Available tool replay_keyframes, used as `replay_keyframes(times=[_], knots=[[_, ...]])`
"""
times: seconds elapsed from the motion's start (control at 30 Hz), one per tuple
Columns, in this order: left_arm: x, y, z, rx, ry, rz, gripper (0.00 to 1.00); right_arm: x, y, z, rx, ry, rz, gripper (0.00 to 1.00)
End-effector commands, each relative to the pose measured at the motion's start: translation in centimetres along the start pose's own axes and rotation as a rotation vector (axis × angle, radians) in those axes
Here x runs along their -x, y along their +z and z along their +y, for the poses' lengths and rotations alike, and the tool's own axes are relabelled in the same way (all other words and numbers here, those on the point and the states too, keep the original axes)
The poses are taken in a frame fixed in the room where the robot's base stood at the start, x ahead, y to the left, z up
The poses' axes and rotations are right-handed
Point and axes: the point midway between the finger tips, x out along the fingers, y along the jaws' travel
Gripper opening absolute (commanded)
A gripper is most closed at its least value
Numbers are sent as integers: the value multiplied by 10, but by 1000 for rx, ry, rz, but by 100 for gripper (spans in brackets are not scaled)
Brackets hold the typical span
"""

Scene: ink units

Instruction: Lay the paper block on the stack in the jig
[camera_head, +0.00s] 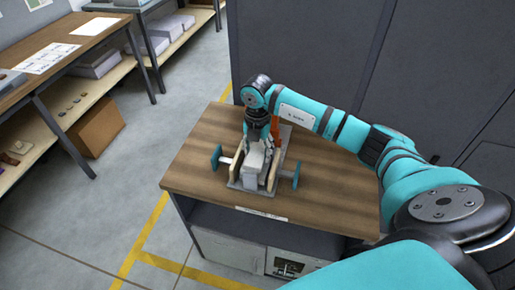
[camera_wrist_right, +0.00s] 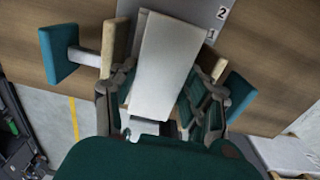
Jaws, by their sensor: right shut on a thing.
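My right gripper (camera_head: 263,143) is shut on the white paper block (camera_wrist_right: 165,65), which lies between its two fingers in the right wrist view. In the head view the block (camera_head: 255,158) is over the middle of the jig (camera_head: 238,185), between its wooden jaws. The jig has a teal handle (camera_head: 216,157) on the left and another (camera_head: 296,175) on the right. In the wrist view the block looks tilted against the jig's plate. A pale stack (camera_head: 250,181) shows below the block; the gap between them cannot be told. My left gripper is not in view.
The jig stands on a wooden-topped bench (camera_head: 335,200) with bare top on both sides. An orange part (camera_head: 276,132) is behind the jig. Dark cabinets (camera_head: 300,50) rise behind the bench. Shelves with paper stacks (camera_head: 95,63) stand at the left.

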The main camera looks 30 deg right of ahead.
Motion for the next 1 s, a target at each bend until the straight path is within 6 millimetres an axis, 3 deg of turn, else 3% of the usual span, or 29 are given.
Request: replay_keyframes(times=[0.17,0.2,0.23,0.63,1.0], knots=[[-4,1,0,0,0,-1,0,-4,0,0,0,0,0,14],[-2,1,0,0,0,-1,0,-3,0,0,0,0,0,54],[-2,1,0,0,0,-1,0,-3,0,0,0,0,0,58],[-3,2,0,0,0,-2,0,6,0,1,0,3,-2,58],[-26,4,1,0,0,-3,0,79,1,1,0,5,-4,58]])
